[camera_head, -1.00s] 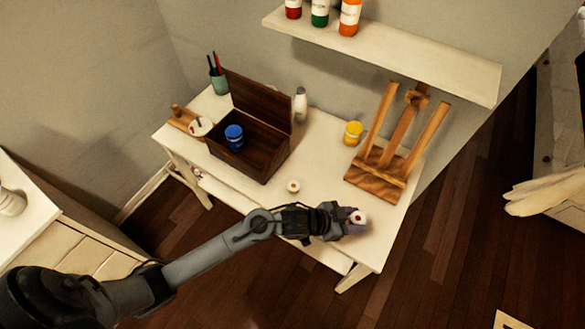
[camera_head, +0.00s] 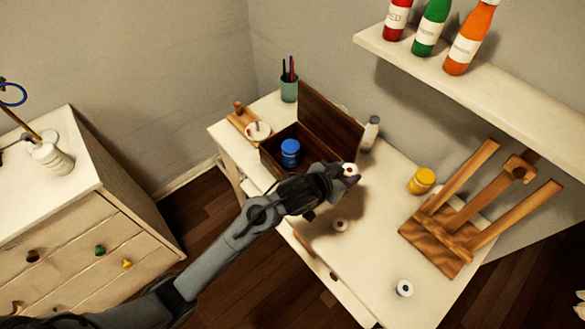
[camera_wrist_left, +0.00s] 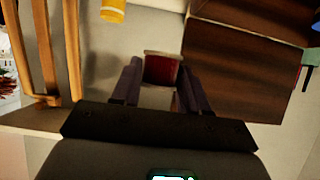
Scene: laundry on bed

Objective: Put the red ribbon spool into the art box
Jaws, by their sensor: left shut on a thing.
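My left gripper (camera_head: 345,176) is shut on the red ribbon spool (camera_head: 350,170), a small spool with pale ends. In the left wrist view, its dark red winding (camera_wrist_left: 162,72) shows between the fingers. I hold it above the table, at the right side of the art box and apart from it. The art box (camera_head: 332,121) is dark brown wood with its lid standing open at the back. A blue jar (camera_head: 290,153) stands inside it. My left arm hides part of the box's front. The box (camera_wrist_left: 250,60) also fills the upper right of the left wrist view. My right gripper is not in view.
Two other spools (camera_head: 340,225) (camera_head: 404,288) lie on the white table (camera_head: 375,240). A white bottle (camera_head: 370,133) stands right of the box, with a yellow jar (camera_head: 422,181) and wooden easel (camera_head: 450,225) farther right. A pencil cup (camera_head: 289,88) stands behind.

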